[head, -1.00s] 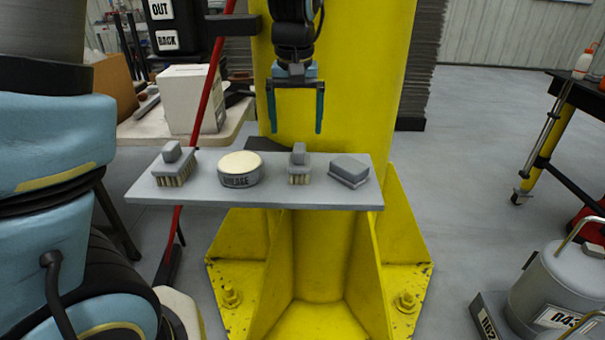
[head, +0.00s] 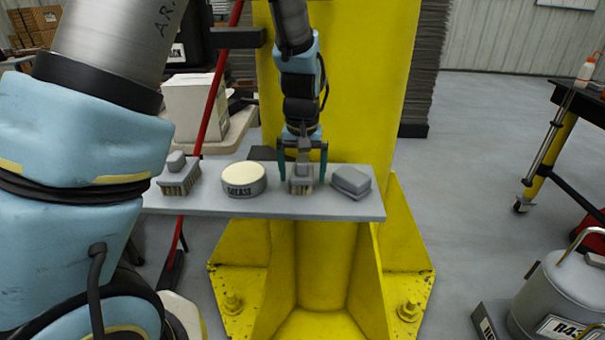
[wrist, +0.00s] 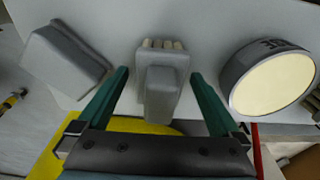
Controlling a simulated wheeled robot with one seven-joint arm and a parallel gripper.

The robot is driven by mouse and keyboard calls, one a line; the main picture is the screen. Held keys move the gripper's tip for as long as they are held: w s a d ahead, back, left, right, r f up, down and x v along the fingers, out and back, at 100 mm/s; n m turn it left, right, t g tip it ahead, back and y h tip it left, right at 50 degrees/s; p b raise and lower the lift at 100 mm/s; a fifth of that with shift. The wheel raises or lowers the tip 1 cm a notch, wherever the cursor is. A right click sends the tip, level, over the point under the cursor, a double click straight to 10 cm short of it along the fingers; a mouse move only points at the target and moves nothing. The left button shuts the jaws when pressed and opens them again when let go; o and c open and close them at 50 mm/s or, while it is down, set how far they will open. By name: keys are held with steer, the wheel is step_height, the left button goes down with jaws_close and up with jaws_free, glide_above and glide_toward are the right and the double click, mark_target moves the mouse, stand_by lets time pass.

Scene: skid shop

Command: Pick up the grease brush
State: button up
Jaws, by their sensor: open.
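Two grey brushes with pale bristles stand on a grey shelf (head: 225,207); I cannot tell by marking which is the grease brush. One brush (head: 301,187) is right of a round tin, the other brush (head: 180,178) is at the left end. My gripper (head: 302,178) is open and lowered over the right brush, one finger on each side of it. In the wrist view, this brush (wrist: 163,85) lies between the spread green fingers with gaps on both sides.
The round tin (head: 244,181) with a cream top is close left of my gripper; it also shows in the wrist view (wrist: 275,80). A grey block (head: 351,182) is close on the right. A yellow column (head: 375,60) rises behind the shelf.

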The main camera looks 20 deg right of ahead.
steer(key=shift+f, duration=0.1)
steer(key=shift+c, duration=0.2)
steer(key=c, duration=1.5)
step_height(320, 180, up, 10)
steer(key=shift+r+b, duration=0.1)
steer(key=shift+b, duration=0.55)
steer(key=o, duration=0.9)
steer(key=shift+c, duration=0.2)
steer(key=c, duration=0.6)
steer(key=shift+s, duration=0.1)
